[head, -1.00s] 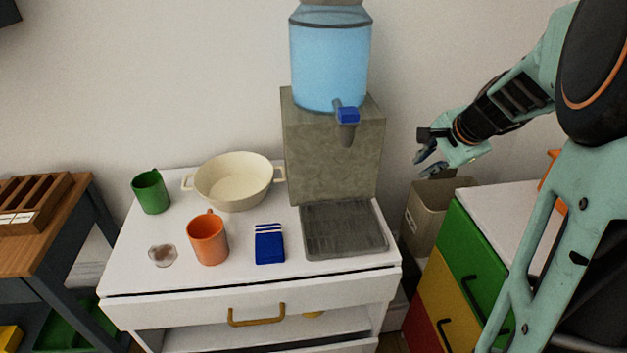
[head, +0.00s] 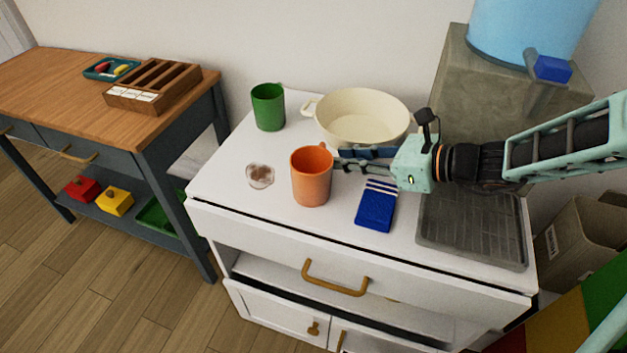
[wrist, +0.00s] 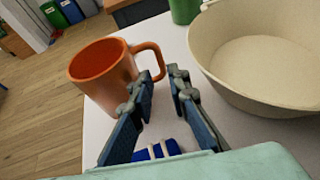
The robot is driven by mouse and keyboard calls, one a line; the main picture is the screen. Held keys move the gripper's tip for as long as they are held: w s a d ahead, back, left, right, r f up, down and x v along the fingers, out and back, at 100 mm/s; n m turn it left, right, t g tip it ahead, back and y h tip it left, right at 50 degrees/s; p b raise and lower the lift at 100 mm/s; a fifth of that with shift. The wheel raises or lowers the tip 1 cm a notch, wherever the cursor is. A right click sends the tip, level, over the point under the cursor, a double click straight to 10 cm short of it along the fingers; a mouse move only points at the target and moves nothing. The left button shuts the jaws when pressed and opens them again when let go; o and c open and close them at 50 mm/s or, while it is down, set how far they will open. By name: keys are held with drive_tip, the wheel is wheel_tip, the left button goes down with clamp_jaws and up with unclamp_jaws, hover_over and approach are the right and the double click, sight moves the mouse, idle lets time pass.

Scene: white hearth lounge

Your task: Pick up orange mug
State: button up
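The orange mug (head: 312,177) stands upright on the white cabinet top in the head view. It also shows in the wrist view (wrist: 104,76), with its handle toward my fingers. My gripper (head: 345,160) reaches in from the right, beside the mug on its handle side. In the wrist view the two fingers (wrist: 164,88) are apart with nothing between them. The left finger is close to the handle; I cannot tell whether it touches.
A cream pot (head: 362,118) stands just behind my gripper, and a green mug (head: 268,107) at the back left. A blue cloth (head: 377,205) lies in front of my gripper. A brown-stained coaster (head: 260,176) lies left of the orange mug. The water dispenser (head: 485,85) is at the right.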

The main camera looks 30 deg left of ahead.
sight(315, 171)
drive_tip(key=b+x, duration=0.1)
drive_tip(key=x, duration=0.2)
drive_tip(key=b+x, duration=0.1)
drive_tip(key=x, duration=0.2)
drive_tip(key=shift+w+a+r, duration=0.1)
drive_tip(key=shift+w+r, duration=0.05)
drive_tip(key=shift+r, duration=0.05)
drive_tip(key=shift+c, duration=0.7)
clamp_jaws()
drive_tip(key=shift+r, duration=0.1)
